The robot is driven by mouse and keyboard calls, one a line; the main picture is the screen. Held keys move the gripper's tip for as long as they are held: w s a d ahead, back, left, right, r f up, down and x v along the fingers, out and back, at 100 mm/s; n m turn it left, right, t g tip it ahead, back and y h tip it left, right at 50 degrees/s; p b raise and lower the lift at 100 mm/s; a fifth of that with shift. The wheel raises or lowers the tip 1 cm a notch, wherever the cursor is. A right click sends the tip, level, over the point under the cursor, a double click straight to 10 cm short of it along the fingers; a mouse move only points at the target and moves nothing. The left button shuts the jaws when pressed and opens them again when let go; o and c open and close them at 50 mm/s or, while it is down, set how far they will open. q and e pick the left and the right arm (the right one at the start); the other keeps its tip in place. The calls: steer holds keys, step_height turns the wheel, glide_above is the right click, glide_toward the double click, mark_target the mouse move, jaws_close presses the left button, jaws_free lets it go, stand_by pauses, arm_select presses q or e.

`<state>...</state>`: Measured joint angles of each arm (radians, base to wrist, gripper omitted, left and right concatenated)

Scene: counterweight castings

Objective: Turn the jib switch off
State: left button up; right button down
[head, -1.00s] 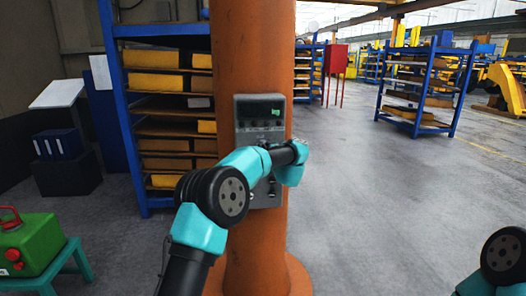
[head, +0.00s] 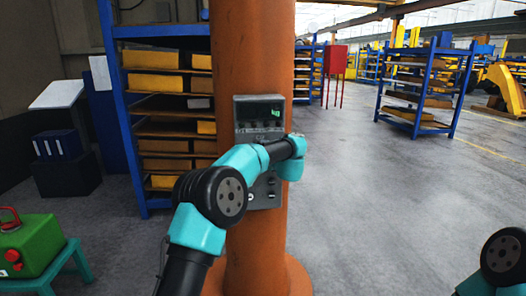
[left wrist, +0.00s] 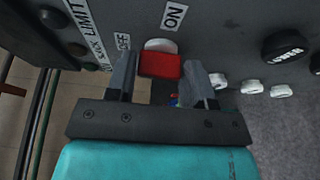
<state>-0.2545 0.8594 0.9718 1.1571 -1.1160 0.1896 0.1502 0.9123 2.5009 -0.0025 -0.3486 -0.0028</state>
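The jib switch is a red handle (left wrist: 160,65) on a pale round base, on the face of a grey control box (head: 258,106). In the left wrist view the ON label is just above it and the OFF label to its left. My left gripper (left wrist: 161,68) is open, with one finger on each side of the red handle. A small gap shows on both sides, so it is not gripped. In the head view my left arm hides the switch and the gripper. My right gripper is out of view; only part of that arm shows at lower right.
The box is fixed to an orange column (head: 252,45). In the left wrist view a black LOWER button (left wrist: 286,47) and several white knobs are right of the switch. A LIMIT label (left wrist: 83,18) is at left. A green case (head: 38,245) on a teal stand is at lower left.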

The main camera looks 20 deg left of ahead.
arm_select(q)
steer(key=o, duration=0.4)
steer(key=v, duration=1.7)
steer(key=shift+s+d+r, duration=0.15)
steer(key=shift+s+d, duration=0.05)
